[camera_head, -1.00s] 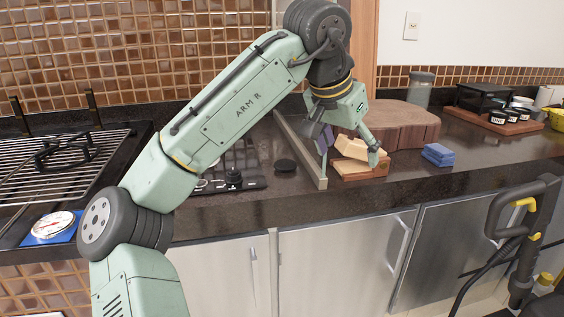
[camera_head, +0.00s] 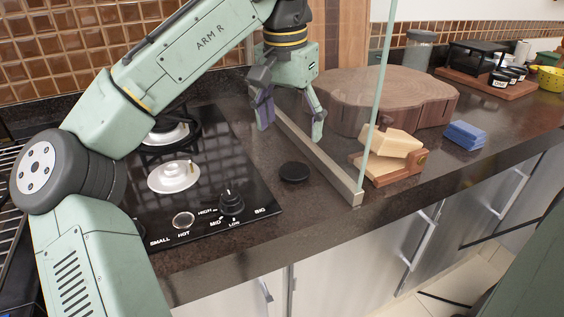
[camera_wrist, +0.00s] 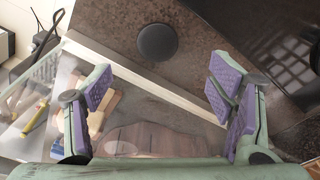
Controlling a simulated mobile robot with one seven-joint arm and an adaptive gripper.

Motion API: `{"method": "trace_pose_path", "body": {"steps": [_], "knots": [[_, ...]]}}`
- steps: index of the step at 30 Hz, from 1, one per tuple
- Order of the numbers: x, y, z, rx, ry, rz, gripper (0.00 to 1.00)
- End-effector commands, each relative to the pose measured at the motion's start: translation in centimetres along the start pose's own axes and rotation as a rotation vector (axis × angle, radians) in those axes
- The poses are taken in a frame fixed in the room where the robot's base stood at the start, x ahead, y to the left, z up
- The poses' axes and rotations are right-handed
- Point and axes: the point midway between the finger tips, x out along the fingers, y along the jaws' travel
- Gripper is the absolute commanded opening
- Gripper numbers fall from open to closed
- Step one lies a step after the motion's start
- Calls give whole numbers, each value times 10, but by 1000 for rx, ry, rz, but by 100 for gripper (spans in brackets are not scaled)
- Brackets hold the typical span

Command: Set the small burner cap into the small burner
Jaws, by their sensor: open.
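The small burner cap (camera_head: 294,172), a flat black disc, lies on the dark counter between the cooktop and a glass divider. It also shows in the wrist view (camera_wrist: 157,42), beyond my fingertips. The small burner (camera_head: 174,176), a round silvery base with no cap on it, is at the front of the black glass cooktop (camera_head: 245,172). My gripper (camera_head: 291,127) is open and empty, with purple finger pads, above the counter behind the cap. In the wrist view its fingers (camera_wrist: 162,85) are spread wide, and the cap lies apart from both.
A glass divider on a metal rail (camera_head: 330,172) runs along the cap's right side. Beyond it are a wooden block (camera_head: 390,97), a cheese-like piece on a small board (camera_head: 395,145) and blue sponges (camera_head: 465,135). A control knob (camera_head: 231,202) stands at the cooktop's front.

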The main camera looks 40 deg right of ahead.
Motion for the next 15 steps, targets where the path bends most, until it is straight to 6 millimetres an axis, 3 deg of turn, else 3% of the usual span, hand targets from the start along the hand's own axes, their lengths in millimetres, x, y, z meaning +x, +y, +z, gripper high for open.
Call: {"method": "trace_pose_path", "body": {"steps": [6,15], "knots": [[37,1,0,3,-1,4,76],[64,2,-1,2,-1,4,76]]}}
